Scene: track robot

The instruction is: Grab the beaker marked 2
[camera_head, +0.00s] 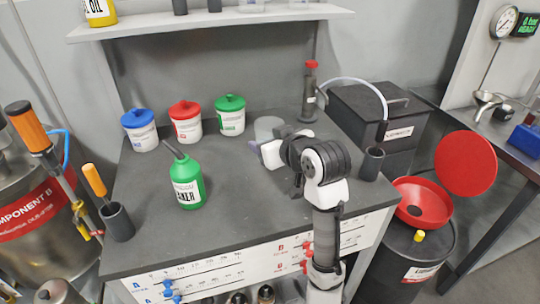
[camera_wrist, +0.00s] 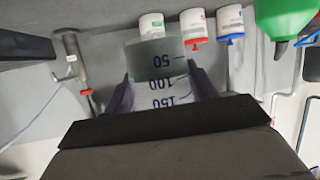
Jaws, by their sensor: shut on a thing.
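A clear beaker (camera_wrist: 158,72) with dark blue graduations 50, 100 and 150 sits between the two fingers of my gripper (camera_wrist: 162,92) in the wrist view, where it appears upside down. The fingers press on its sides. In the head view the beaker (camera_head: 268,127) is a pale grey shape at the back of the dark bench, partly hidden by my gripper (camera_head: 262,148). I cannot see a mark 2 on it. I cannot tell whether its base touches the bench top.
Blue-lidded (camera_head: 140,131), red-lidded (camera_head: 186,122) and green-lidded (camera_head: 230,116) jars stand left of the beaker. A green bottle (camera_head: 187,182) stands nearer the front. A red-topped dark cylinder (camera_head: 310,92) and a black box (camera_head: 375,110) are to the right.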

